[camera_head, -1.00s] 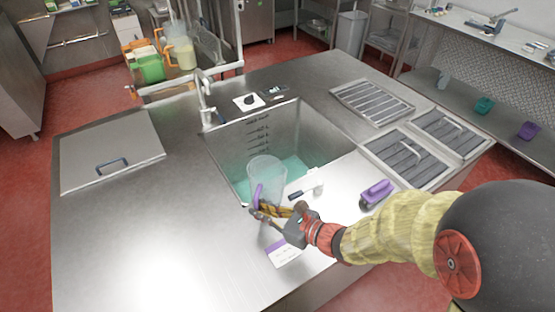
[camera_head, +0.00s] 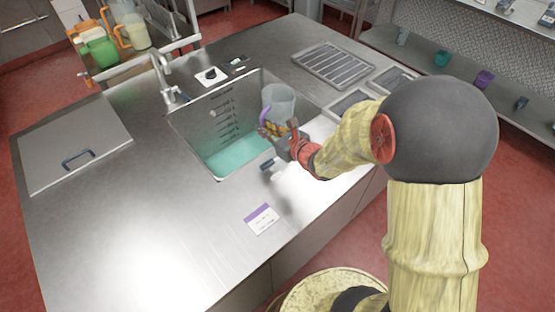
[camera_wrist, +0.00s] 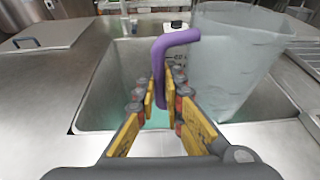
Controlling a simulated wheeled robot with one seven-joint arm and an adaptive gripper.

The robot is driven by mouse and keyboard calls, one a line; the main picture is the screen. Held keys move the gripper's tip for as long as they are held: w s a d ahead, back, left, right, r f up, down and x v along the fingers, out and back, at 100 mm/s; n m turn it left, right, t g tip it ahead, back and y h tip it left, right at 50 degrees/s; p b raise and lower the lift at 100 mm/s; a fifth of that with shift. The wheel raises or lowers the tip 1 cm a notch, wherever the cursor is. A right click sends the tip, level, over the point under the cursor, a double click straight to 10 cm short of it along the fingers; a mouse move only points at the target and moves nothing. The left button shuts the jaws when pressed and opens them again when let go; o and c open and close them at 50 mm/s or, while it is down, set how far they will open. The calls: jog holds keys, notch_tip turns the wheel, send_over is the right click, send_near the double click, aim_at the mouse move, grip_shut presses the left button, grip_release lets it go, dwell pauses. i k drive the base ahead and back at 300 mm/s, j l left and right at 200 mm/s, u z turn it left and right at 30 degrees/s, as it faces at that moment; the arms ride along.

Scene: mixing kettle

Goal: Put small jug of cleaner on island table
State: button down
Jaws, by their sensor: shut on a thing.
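A clear jug (camera_head: 279,103) with a purple handle is held upright above the right part of the sink; it also shows at the right in the wrist view (camera_wrist: 232,60). My gripper (camera_head: 272,131) is shut on the jug's purple handle (camera_wrist: 163,70), its yellow-padded fingers (camera_wrist: 162,108) on either side of the handle's lower end. The steel island table (camera_head: 130,210) surrounds the sink. I cannot tell what the jug contains.
The sink (camera_head: 235,160) holds teal liquid. A tap (camera_head: 165,75) stands at its back left. A lid with a handle (camera_head: 75,145) lies at the left. A label card (camera_head: 262,219) lies near the front edge. The front-left counter is clear.

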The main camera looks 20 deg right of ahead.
aim_at(155, 293)
jog(key=u, duration=1.15)
jog(key=k+l+u, duration=0.15)
jog(key=k, duration=0.3)
jog(key=k+l+u, duration=0.1)
jog(key=k, duration=0.3)
